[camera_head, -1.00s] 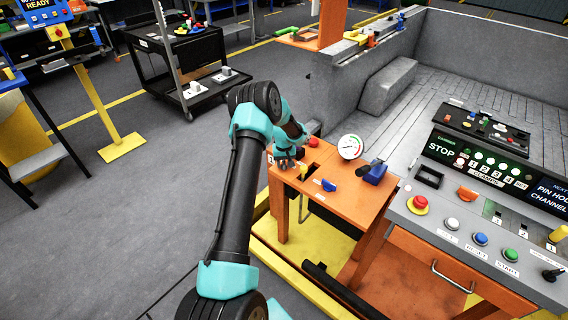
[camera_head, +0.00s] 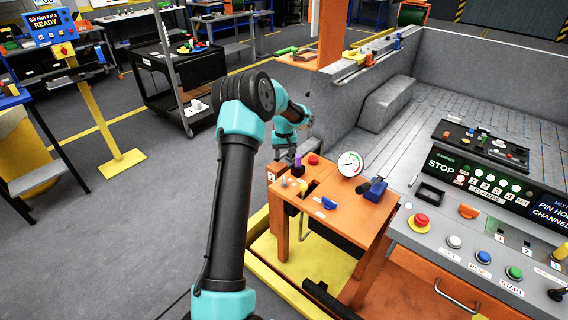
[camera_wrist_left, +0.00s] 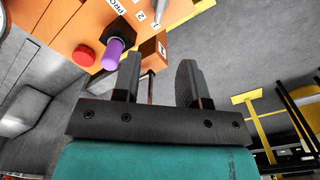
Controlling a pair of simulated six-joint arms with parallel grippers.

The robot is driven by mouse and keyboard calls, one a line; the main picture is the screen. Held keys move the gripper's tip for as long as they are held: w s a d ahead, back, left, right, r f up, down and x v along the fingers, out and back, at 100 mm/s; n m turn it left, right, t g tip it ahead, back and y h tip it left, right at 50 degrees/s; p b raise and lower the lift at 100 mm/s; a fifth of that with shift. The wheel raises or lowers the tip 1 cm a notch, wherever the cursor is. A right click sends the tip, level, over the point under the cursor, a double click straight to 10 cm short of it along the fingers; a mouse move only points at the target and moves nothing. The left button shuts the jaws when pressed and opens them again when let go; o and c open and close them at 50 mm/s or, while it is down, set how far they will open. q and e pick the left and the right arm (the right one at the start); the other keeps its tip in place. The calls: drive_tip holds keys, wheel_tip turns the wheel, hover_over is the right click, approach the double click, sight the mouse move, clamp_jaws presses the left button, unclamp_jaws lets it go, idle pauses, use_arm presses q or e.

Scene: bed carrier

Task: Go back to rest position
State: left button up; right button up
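My left arm comes up from the bottom of the head view and bends over beside the small orange table (camera_head: 335,215). Its teal wrist is just past the table's far left corner. My left gripper (camera_wrist_left: 158,66) shows clearly in the left wrist view, with its two dark fingers apart and nothing between them. A purple knob (camera_wrist_left: 114,52) on the table is just beyond the left finger, and it also shows in the head view (camera_head: 298,161). Contact between finger and knob is not clear. My right gripper is not in view.
The table carries a red button (camera_head: 313,160), a gauge (camera_head: 350,164), a blue clamp-like part (camera_head: 375,189) and a yellow lever (camera_head: 304,186). A grey control panel (camera_head: 470,240) stands at right. A grey-walled bed (camera_head: 470,60) lies behind.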

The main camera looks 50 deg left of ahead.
use_arm(q)
wheel_tip(320, 180, up, 2)
idle(0.5)
drive_tip(key=s+d+f+m+h, duration=0.1)
drive_tip(key=d+f, duration=0.4)
drive_tip(key=d, duration=0.3)
drive_tip(key=s+d+f+m+h, duration=0.1)
drive_tip(key=d+f+m, duration=0.1)
drive_tip(key=d+f, duration=0.4)
drive_tip(key=s+d+f+m+t, duration=0.1)
drive_tip(key=d+f, duration=0.4)
drive_tip(key=d, duration=0.6)
drive_tip(key=shift+s+f+m+h, duration=0.3)
drive_tip(key=shift+m+h, duration=0.1)
drive_tip(key=shift+m, duration=0.1)
drive_tip(key=s+d+f+m, duration=0.2)
drive_tip(key=s+d, duration=0.6)
drive_tip(key=s, duration=0.1)
drive_tip(key=s+d+f+m+h, duration=0.1)
drive_tip(key=s+d+f, duration=0.1)
drive_tip(key=s+d, duration=0.7)
drive_tip(key=shift+s+d+f+m, duration=0.15)
drive_tip(key=shift+d+f+m, duration=0.05)
drive_tip(key=shift+f+m, duration=0.2)
